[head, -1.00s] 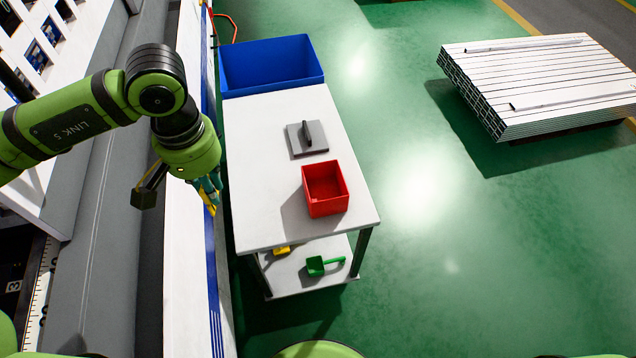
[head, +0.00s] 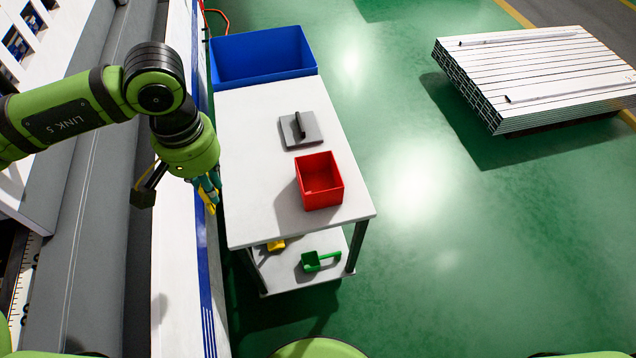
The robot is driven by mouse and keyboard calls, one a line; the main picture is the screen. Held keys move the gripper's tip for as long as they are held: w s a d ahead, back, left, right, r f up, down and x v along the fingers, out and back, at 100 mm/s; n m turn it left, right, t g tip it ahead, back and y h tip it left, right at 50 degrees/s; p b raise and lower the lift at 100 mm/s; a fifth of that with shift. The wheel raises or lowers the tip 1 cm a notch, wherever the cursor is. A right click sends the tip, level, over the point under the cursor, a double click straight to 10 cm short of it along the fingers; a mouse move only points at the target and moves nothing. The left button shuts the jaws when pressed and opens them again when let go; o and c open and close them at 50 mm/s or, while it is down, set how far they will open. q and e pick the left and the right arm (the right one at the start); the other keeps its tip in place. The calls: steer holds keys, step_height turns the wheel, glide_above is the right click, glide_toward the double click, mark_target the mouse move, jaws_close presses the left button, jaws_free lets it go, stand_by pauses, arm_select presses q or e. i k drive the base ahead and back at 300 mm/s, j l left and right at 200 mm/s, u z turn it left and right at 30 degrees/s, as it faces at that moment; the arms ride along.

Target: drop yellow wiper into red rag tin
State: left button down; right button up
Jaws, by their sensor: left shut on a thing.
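The red rag tin (head: 324,197) stands open on top of the white cart, near its right front corner. I see no contents in it. My left gripper (head: 210,190) is at the left edge of the cart top, to the left of the tin and apart from it. It points down and is shut on the yellow wiper (head: 209,204), a thin yellow strip. The fingers hide most of the wiper. My right gripper is not in view.
A grey plate with a dark handle (head: 299,130) lies behind the tin on the cart top (head: 255,200). A blue bin (head: 262,67) is at the cart's far end. A green scoop (head: 312,261) and a yellow object (head: 276,245) are on the lower shelf. Profiles are stacked (head: 540,75) at right.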

mark_target(312, 189)
steer(key=l+u, duration=0.25)
steer(key=l, duration=0.6)
steer(key=l+u, duration=0.3)
steer(key=l, duration=0.5)
steer(key=i+l+u, duration=0.4)
steer(key=l, duration=0.3)
steer(key=i+l+u, duration=0.15)
steer(key=i+l, duration=0.2)
